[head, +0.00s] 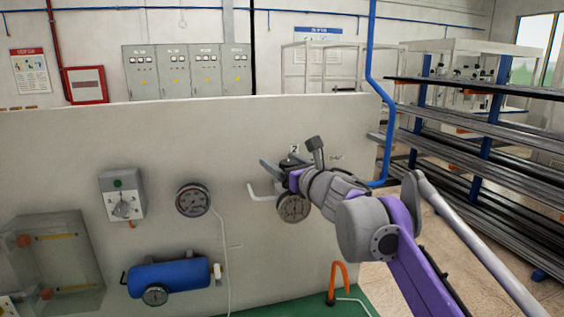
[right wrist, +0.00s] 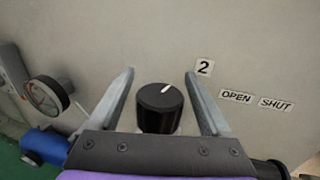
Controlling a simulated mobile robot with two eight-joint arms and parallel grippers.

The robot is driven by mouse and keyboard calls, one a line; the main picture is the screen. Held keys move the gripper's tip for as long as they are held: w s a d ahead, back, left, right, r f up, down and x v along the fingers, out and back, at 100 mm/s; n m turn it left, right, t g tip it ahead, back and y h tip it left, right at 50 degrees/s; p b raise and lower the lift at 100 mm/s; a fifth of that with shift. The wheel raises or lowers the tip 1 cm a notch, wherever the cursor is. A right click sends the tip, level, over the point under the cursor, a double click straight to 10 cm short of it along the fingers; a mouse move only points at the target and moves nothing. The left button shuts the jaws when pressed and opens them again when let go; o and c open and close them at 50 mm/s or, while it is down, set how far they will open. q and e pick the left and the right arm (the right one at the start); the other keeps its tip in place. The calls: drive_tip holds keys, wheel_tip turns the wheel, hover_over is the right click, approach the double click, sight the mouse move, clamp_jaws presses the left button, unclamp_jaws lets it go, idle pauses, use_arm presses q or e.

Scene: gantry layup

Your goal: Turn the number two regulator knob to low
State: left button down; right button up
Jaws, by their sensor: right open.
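The number two regulator knob (right wrist: 160,106) is black and round with a white pointer line, seen in the right wrist view beside a "2" label (right wrist: 204,67). The pointer tilts slightly right of straight up in that view. My right gripper (right wrist: 158,85) is open, with one finger on each side of the knob and gaps to both. In the head view my right gripper (head: 272,170) is at the panel, and it mostly hides the knob. A gauge (head: 293,208) sits just below it. My left gripper is not in view.
Labels "OPEN" (right wrist: 236,97) and "SHUT" (right wrist: 275,103) are right of the knob. On the pale panel (head: 60,150) are another gauge (head: 192,200), a grey switch box (head: 122,195) and a blue cylinder (head: 168,275). A pipe rack (head: 480,150) stands at right.

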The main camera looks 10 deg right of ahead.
clamp_jaws()
idle(0.3)
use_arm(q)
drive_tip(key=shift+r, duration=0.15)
use_arm(e)
drive_tip(key=shift+n+y, duration=0.4)
drive_tip(key=shift+y, duration=0.1)
